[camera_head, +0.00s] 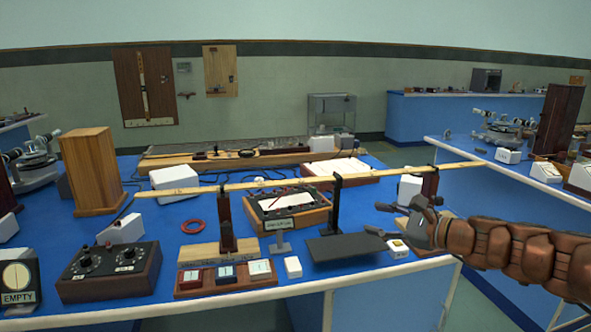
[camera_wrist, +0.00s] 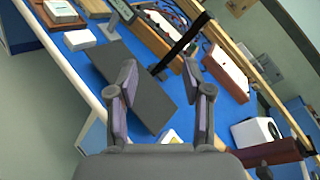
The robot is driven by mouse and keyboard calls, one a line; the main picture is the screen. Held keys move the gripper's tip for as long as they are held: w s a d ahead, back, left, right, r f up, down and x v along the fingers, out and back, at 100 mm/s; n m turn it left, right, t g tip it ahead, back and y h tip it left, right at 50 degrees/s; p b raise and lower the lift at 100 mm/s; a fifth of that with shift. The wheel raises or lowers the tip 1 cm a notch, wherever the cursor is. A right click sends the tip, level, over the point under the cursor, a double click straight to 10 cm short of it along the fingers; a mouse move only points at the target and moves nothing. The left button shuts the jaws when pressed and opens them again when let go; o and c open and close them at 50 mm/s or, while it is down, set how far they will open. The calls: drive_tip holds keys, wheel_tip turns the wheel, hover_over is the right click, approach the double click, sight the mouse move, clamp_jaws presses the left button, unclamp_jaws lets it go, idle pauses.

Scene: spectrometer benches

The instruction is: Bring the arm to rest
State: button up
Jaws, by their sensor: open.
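My arm (camera_head: 510,248) reaches in from the right in the head view, roughly level, across the right part of the blue bench. My gripper (camera_head: 384,220) points left, near the dark flat plate (camera_head: 345,247) and a small white block (camera_head: 397,249). In the wrist view my gripper (camera_wrist: 159,65) has its two fingers spread apart with nothing held between them. The dark plate (camera_wrist: 132,88) shows beyond and between the fingers. Whether the fingers touch anything cannot be told.
A long wooden rule (camera_head: 300,183) runs across the blue bench (camera_head: 160,235) on dark uprights. Another blue bench (camera_head: 530,195) is right, with open floor (camera_head: 480,296) between.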

drive_tip(key=s+a+f+n+g+h, duration=0.1)
drive_tip(key=s+a+f+n+g, duration=0.5)
drive_tip(key=s, duration=0.4)
drive_tip(key=s+a+f+n+g+h, duration=0.1)
drive_tip(key=s+a+f+n+g, duration=0.2)
drive_tip(key=s+a+n, duration=0.45)
drive_tip(key=s+d+f+n+g+h, duration=0.2)
drive_tip(key=s+d+f+h, duration=0.15)
drive_tip(key=s, duration=0.45)
drive_tip(key=s+d+f+n+g+h, duration=0.1)
drive_tip(key=s+d+f+n+h, duration=0.15)
drive_tip(key=s+d, duration=0.35)
drive_tip(key=s+d+f+n+g+h, duration=0.2)
drive_tip(key=s+d+f+h, duration=0.15)
drive_tip(key=s, duration=0.55)
drive_tip(key=s+p+v, duration=0.2)
drive_tip(key=p+v, duration=0.8)
drive_tip(key=v, duration=0.1)
drive_tip(key=s+r+p+v, duration=0.1)
drive_tip(key=s+p+v, duration=0.2)
drive_tip(key=p+v, duration=0.7)
drive_tip(key=shift+r+t+p, duration=0.4)
drive_tip(key=shift+a, duration=0.1)
